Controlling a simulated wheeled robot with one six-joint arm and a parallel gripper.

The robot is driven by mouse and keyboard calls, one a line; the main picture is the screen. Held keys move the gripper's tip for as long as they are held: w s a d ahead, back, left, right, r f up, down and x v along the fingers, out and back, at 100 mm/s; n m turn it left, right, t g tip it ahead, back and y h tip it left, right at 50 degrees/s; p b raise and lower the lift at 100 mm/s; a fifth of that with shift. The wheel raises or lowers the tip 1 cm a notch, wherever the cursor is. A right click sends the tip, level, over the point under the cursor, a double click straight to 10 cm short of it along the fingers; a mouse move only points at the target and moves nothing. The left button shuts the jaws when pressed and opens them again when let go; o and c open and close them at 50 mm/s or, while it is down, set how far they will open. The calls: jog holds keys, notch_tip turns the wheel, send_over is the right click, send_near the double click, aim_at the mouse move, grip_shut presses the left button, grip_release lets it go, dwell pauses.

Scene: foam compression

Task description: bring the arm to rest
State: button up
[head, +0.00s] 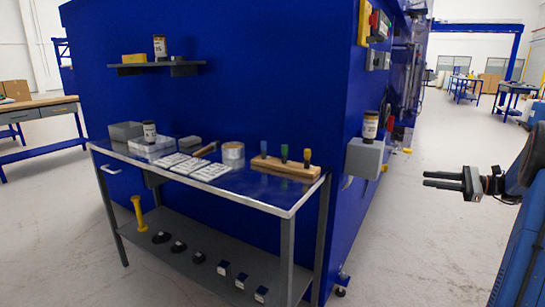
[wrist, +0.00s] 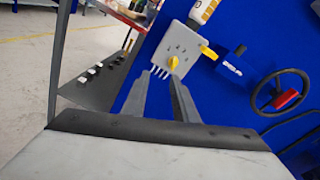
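My gripper (head: 425,179) is at the right of the head view, to the right of the blue cabinet and clear of it, with its fingers pointing left. In the wrist view its two grey fingers (wrist: 161,75) stand apart with nothing between them. My arm is partly cut off by the right edge of the head view. The fingers touch nothing that I can see.
A metal-edged workbench (head: 287,211) holds trays, cards, a tin and a wooden block with coloured handles. A grey box (head: 364,158) with a labelled bottle (head: 370,126) on it is fixed to the blue cabinet (head: 270,70). Floor around my gripper is clear.

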jog(key=s+a+n+g+h, duration=0.25)
jog(key=s+a, duration=0.25)
jog(key=a, duration=0.4)
jog(key=s+a+n+g+h, duration=0.1)
jog(key=s+a+n+g, duration=0.15)
jog(key=s+a, duration=0.55)
jog(key=s+a+n+g+h, duration=0.1)
jog(key=s+a+n+h, duration=0.15)
jog(key=a, duration=0.85)
jog(key=s+a+f+n+h, duration=0.1)
jog(key=s+n, duration=0.3)
jog(key=s, duration=0.4)
jog(key=s+a+f+n+t+h, duration=0.1)
jog(key=s+f+n+h, duration=0.3)
jog(key=s, duration=0.5)
jog(key=s+a+f+n+h, duration=0.2)
jog(key=s+f+n+h, duration=0.1)
jog(key=s, duration=0.6)
jog(key=shift+a+n+t, duration=0.4)
jog(key=shift+n, duration=0.35)
